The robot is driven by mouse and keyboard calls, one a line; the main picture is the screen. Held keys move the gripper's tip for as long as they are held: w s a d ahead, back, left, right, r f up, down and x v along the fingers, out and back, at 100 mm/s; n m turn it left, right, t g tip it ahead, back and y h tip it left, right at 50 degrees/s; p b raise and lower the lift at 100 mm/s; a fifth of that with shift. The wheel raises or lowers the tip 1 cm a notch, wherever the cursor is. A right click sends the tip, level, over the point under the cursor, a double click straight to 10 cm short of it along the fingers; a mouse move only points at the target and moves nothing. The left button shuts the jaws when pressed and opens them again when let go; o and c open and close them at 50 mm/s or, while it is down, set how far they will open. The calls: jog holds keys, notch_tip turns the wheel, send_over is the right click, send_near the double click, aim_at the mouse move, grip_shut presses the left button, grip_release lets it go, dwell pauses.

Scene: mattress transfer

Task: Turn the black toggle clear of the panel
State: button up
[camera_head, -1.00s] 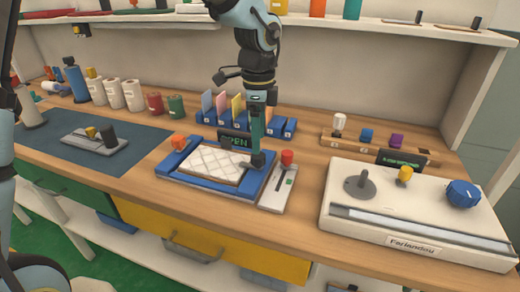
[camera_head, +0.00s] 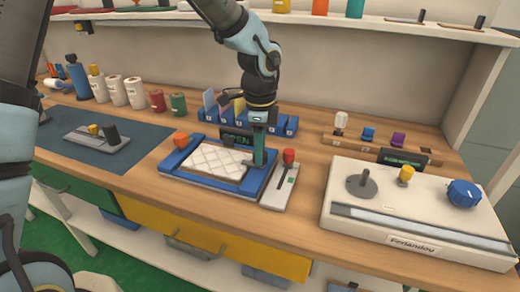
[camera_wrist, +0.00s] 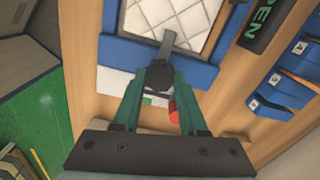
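The white quilted panel (camera_head: 214,161) lies in a blue frame (camera_head: 181,183) on the bench; it also shows in the wrist view (camera_wrist: 196,18). The black toggle (camera_wrist: 168,70) sits on the frame's near edge in the wrist view. Its grey arm (camera_wrist: 167,42) reaches over the panel's edge. In the head view my gripper (camera_head: 259,158) points down at the frame's right side and hides most of the toggle. In the wrist view its teal fingers (camera_wrist: 167,80) stand on both sides of the toggle's hub. I cannot tell whether they press on it.
A grey slider unit with a red knob (camera_head: 289,156) stands close to the right of my gripper. A display reading OPEN (camera_head: 237,139) and a blue card rack (camera_head: 291,128) stand behind. An orange knob (camera_head: 181,139) is at the frame's left. A white machine (camera_head: 340,178) stands farther right.

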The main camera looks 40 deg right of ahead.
grip_shut()
jog(key=shift+n, duration=0.4)
jog(key=n+b, duration=0.1)
jog(key=n, duration=0.3)
jog(key=n+b, duration=0.1)
jog(key=n, duration=0.3)
jog(key=n+b, duration=0.1)
jog(key=n, duration=0.3)
jog(key=shift+n, duration=0.4)
jog(key=shift+n+b, duration=0.3)
jog(key=shift+n, duration=1.8)
